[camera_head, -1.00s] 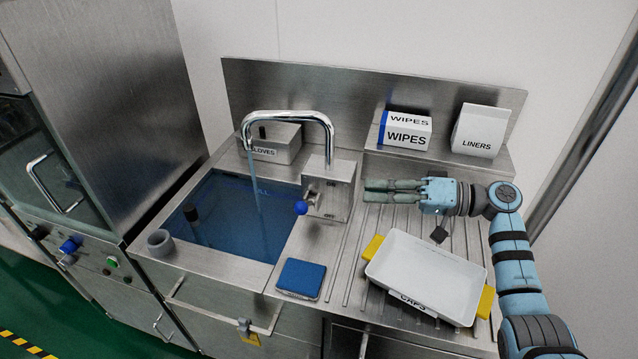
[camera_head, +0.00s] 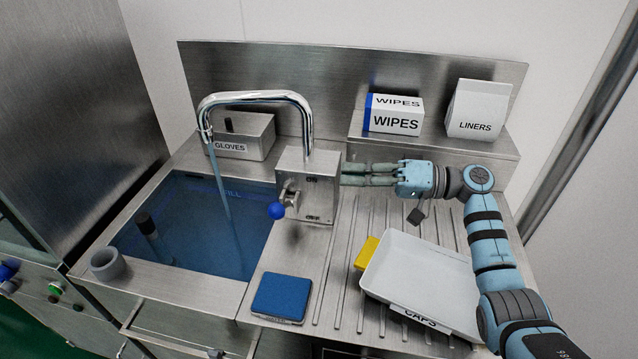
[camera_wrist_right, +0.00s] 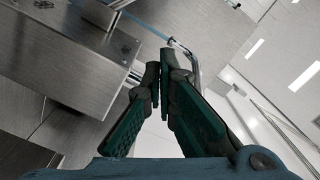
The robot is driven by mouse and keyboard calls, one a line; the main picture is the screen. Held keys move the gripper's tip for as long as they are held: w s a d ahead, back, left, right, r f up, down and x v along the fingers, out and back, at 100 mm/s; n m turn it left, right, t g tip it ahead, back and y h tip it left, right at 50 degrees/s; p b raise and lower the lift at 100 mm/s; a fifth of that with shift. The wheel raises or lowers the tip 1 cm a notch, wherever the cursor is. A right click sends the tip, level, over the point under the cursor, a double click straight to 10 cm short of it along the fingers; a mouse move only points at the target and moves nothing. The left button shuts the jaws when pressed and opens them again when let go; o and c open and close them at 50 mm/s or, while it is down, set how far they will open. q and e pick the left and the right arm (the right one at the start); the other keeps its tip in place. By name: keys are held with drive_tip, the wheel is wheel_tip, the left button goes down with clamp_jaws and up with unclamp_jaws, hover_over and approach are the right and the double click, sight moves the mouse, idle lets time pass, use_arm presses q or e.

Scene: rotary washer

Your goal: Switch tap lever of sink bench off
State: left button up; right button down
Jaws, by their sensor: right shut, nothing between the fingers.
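The tap lever with its blue knob (camera_head: 276,211) sticks out from the front of the steel tap box (camera_head: 322,190), which is marked ON at the top and OFF at the bottom. Water (camera_head: 220,185) runs from the chrome spout (camera_head: 255,97) into the sink. My right gripper (camera_head: 345,174) is shut and empty, its fingers pointing left at the right edge of the box; I cannot tell if they touch it. In the right wrist view, the gripper's fingers (camera_wrist_right: 161,68) are beside the steel box (camera_wrist_right: 78,50). The blue knob is not visible there. My left gripper is not in view.
A white CAPS tray (camera_head: 425,270) lies on the drainboard below my right arm. A blue sponge (camera_head: 281,297) lies in front of the tap box. GLOVES (camera_head: 245,135), WIPES (camera_head: 395,122) and LINERS (camera_head: 475,115) boxes stand at the back. A grey cup (camera_head: 107,264) stands at the sink's front-left corner.

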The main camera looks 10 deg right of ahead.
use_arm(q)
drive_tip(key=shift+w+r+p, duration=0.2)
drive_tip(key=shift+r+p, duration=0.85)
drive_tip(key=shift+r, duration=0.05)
use_arm(e)
drive_tip(key=a+f, duration=0.2)
drive_tip(key=a, duration=0.8)
drive_tip(key=shift+s+a+f, duration=0.15)
drive_tip(key=shift+s+a, duration=0.1)
drive_tip(key=shift+a, duration=0.15)
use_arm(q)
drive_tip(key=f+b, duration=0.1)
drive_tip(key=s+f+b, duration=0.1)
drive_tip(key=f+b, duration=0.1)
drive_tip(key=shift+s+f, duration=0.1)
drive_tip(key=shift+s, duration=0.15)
use_arm(e)
drive_tip(key=s+d+n, duration=0.1)
drive_tip(key=s+d, duration=0.3)
drive_tip(key=d, duration=0.7)
drive_tip(key=shift+s+d, duration=0.15)
